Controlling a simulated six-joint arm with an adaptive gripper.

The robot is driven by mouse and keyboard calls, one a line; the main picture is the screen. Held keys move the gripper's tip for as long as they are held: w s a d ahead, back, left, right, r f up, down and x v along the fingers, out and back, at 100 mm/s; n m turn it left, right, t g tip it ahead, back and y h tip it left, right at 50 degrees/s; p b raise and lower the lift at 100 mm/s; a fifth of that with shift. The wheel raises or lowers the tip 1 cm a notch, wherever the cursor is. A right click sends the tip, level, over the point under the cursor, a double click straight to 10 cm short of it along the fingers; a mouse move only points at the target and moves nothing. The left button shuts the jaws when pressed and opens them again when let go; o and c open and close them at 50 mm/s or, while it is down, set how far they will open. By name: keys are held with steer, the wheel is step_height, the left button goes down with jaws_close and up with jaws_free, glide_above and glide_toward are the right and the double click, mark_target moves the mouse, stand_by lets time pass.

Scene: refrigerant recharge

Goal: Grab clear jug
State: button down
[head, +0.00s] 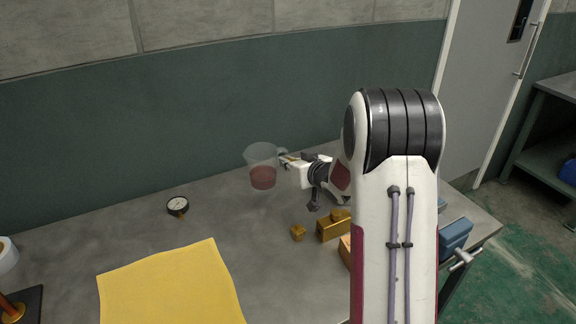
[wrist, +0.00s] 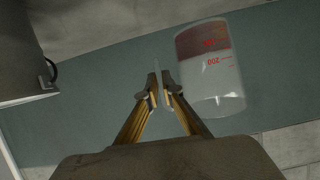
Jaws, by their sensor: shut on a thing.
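The clear jug (head: 262,166) with red liquid in its lower part is in the head view, left of my gripper (head: 284,158). It appears upright and above the table top. In the wrist view the jug (wrist: 211,70) shows red markings and appears upside down, just right of the fingertips. My gripper (wrist: 160,90) is shut on a thin upright part between its two fingers, which looks like the jug's handle seen edge-on. My arm hides part of the table on the right in the head view.
A round gauge (head: 177,206) and a yellow cloth (head: 170,286) lie on the grey table (head: 130,225). Brass blocks (head: 333,226) sit below my gripper, and a blue vise (head: 455,236) stands at the right edge. A white roll (head: 7,255) is at far left. The table's middle-left is clear.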

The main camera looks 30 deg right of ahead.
steer(key=shift+r, duration=0.3)
stand_by(0.6)
